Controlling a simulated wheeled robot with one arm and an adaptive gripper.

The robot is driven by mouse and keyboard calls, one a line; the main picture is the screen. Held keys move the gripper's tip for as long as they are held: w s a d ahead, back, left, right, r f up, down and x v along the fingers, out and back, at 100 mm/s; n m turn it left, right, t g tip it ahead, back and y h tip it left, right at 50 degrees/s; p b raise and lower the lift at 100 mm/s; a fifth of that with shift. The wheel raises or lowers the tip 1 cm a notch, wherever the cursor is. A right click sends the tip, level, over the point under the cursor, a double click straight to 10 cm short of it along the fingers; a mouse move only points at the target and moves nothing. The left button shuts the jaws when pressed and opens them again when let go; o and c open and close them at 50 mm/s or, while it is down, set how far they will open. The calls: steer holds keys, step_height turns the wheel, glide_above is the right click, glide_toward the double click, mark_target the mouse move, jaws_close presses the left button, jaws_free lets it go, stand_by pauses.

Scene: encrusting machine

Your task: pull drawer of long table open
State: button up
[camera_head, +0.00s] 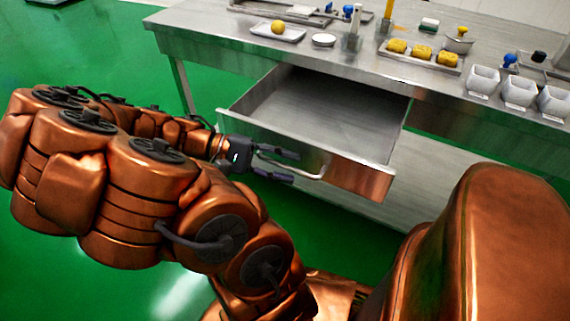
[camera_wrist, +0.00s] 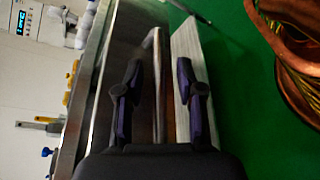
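The long steel table (camera_head: 440,80) has one drawer (camera_head: 310,112) standing well out from its front, empty inside. A bar handle (camera_head: 322,166) runs along the drawer's front face. My gripper (camera_head: 284,163) is at the left part of this handle, coming from the left. In the wrist view the handle (camera_wrist: 157,85) runs between the two spread fingers of my gripper (camera_wrist: 156,82), with visible gaps on both sides. The fingers look open around the bar, not closed on it.
The tabletop carries a tray with a yellow ball (camera_head: 278,27), a tray of yellow pieces (camera_head: 421,54), white containers (camera_head: 519,91) and small tools. A lower shelf (camera_head: 440,185) lies beneath the drawer. Green floor (camera_head: 90,50) is clear at the left.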

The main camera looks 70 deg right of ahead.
steer(key=shift+w, duration=0.15)
steer(key=v, duration=1.1)
steer(key=shift+w, duration=0.35)
steer(key=shift+a+r, duration=0.1)
steer(key=shift+a, duration=0.05)
steer(key=s+a+r+n+t+y+p, duration=0.3)
steer(key=a+r+n+t+p, duration=0.6)
steer(key=a+r+p, duration=1.3)
steer(key=s+t+p, duration=0.1)
steer(key=t+p, duration=0.3)
steer(key=p, duration=0.2)
steer(key=shift+a+r, duration=0.2)
steer(key=shift+r, duration=0.15)
steer(key=shift+s+d, duration=0.1)
steer(key=shift+d, duration=0.05)
